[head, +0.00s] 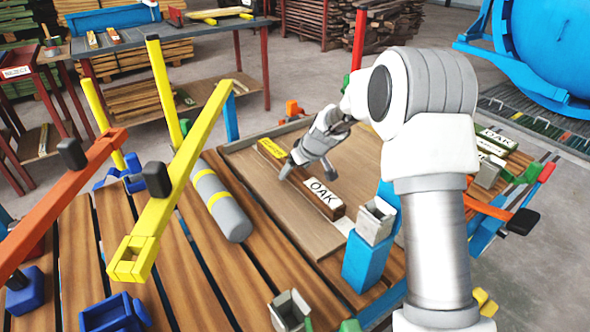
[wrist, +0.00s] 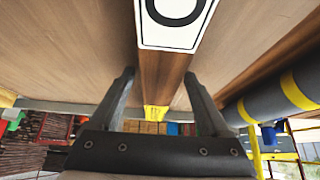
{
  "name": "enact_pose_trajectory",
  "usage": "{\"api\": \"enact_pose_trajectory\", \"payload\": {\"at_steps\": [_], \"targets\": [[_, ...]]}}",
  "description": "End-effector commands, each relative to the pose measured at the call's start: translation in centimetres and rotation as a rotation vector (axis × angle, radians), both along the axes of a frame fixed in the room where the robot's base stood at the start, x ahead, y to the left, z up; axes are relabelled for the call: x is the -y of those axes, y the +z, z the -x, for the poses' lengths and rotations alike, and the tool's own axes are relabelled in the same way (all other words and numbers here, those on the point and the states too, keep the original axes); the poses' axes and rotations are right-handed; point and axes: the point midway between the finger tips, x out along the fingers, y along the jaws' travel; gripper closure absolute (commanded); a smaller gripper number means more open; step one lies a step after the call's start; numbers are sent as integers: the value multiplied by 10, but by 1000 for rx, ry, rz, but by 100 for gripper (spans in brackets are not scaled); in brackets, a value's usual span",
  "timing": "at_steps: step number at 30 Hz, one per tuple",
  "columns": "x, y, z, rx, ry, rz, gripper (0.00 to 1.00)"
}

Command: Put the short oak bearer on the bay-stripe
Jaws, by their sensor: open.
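The oak bearer (head: 325,196) is a brown bar with a white OAK label. It lies in a shallow wooden tray (head: 323,245) on the slatted table. A yellow labelled piece (head: 270,148) lies in line beyond it; my gripper hides whether they join. My gripper (head: 308,171) is open and low over the bar. In the wrist view, the brown bar (wrist: 160,75) runs between the open fingers (wrist: 160,88), its white label nearer the top. I see no clear contact. A pale strip (head: 344,226) shows in the tray by the near label end; I cannot tell if it is the bay-stripe.
A grey cylinder with yellow bands (head: 218,200) lies left of the tray. A yellow bar (head: 175,180) and an orange bar (head: 60,205) rise at left. A blue post with a grey cup (head: 374,225) stands right of the tray. White-labelled blocks (head: 492,146) lie further right.

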Motion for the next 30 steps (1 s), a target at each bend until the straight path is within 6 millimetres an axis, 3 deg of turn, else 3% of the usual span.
{"api": "enact_pose_trajectory", "payload": {"at_steps": [5,21,30], "targets": [[1,8,1,1,-1,0,20],[33,94,47,1,-1,0,20],[36,105,55,0,-1,1,20]]}}
